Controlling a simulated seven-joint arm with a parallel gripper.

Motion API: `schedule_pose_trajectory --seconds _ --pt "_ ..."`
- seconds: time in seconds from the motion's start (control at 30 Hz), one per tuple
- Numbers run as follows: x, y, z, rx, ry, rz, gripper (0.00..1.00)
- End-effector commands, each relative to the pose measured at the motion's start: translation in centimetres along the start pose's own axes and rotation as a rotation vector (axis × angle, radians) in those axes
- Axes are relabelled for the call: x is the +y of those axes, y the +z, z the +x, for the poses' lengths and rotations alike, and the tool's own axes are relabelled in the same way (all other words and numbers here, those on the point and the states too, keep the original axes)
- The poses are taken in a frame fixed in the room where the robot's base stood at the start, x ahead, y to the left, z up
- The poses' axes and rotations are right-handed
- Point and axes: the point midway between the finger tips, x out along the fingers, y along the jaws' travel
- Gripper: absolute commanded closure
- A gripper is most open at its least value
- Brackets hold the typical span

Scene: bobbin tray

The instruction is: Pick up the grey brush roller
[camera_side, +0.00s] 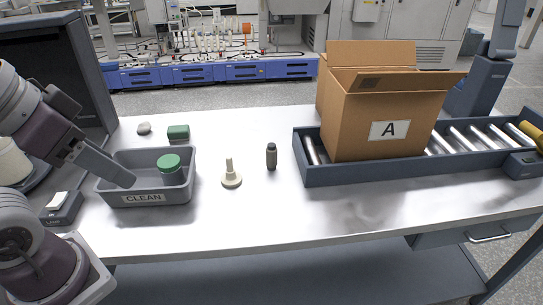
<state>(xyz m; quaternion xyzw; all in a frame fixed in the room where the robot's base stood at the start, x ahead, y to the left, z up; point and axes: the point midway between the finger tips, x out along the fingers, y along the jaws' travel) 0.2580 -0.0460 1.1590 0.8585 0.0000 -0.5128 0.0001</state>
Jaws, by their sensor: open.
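My gripper (126,179) reaches from the left, low over the left part of a grey tray (158,198) marked CLEAN. It is open; its fingertips are small and partly hidden in the tray. No object clearly shows as a grey brush roller. A small grey rounded object (144,128) lies on the table behind the tray, but I cannot tell whether it is the roller. A green-topped round object (170,164) stands in the right part of the tray. What lies under my gripper in the tray is hidden.
A green block (178,132) lies behind the tray. A cream stand with a peg (230,178) and a dark olive bottle (271,157) stand to the right. An open cardboard box (385,115) marked A sits on a roller conveyor (400,174). The front right table is clear.

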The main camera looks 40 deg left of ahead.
Motion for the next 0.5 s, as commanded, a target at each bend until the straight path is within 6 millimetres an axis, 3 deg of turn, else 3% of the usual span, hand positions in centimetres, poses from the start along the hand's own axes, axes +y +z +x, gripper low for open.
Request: schedule_pose_trajectory --seconds 0.07,0.17,0.3,0.4,0.5 --pt "0.0 -1.7 0.7 0.013 0.003 -0.005 0.45" --pt "0.1 -7.3 3.7 0.072 0.010 -0.023 0.45" --pt "-0.2 -16.6 11.4 0.208 0.007 -0.062 0.45" --pt "-0.6 -21.3 18.0 0.311 -0.006 -0.083 0.45" --pt "-1.2 -23.9 25.0 0.413 -0.026 -0.092 0.45"
